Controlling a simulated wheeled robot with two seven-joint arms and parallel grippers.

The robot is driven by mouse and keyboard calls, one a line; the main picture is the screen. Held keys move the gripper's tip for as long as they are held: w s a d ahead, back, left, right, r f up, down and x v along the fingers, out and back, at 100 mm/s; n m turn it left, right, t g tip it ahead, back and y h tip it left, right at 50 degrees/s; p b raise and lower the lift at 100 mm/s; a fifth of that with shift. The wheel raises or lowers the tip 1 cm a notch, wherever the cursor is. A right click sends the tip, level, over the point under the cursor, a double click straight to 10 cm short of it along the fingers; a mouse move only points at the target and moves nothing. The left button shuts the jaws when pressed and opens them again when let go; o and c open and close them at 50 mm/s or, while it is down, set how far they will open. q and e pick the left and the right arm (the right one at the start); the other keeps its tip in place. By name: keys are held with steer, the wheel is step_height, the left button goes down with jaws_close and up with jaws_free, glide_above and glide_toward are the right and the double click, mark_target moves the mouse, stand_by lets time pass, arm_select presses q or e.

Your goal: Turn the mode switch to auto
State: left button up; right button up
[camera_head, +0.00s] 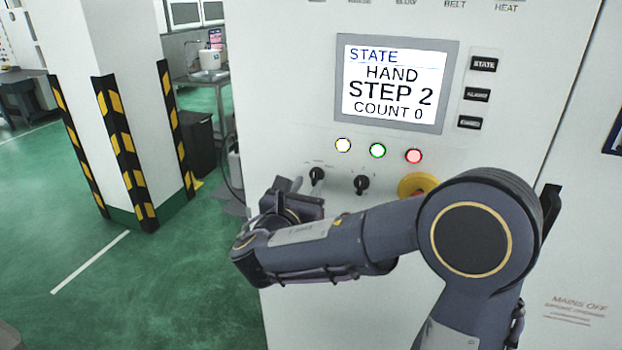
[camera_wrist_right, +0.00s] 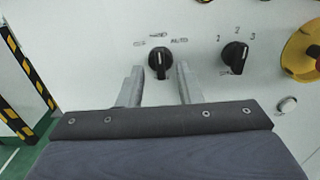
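The mode switch (camera_head: 317,174) is a black rotary knob on the white cabinet front, below the lamps. In the right wrist view the knob (camera_wrist_right: 160,63) stands about upright, with a label reading AUTO at its upper right and smaller, blurred labels above and to the left. The screen (camera_head: 394,84) reads STATE HAND, STEP 2, COUNT 0. My right gripper (camera_head: 288,185) is just left of and below the switch. In the right wrist view its fingers (camera_wrist_right: 160,70) are apart, one on each side of the knob, with gaps visible. My left gripper is not in view.
A second black knob (camera_wrist_right: 235,55) marked 1, 2, 3 sits to the right. Beyond it is a yellow-ringed red button (camera_head: 414,185), partly hidden by my arm. Yellow, green and red lamps (camera_head: 378,150) sit above. A striped pillar (camera_head: 105,110) stands left; green floor lies between.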

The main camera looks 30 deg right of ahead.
mark_target(316, 176)
steer(key=shift+w+d, duration=0.85)
steer(key=shift+d, duration=0.1)
jaws_close()
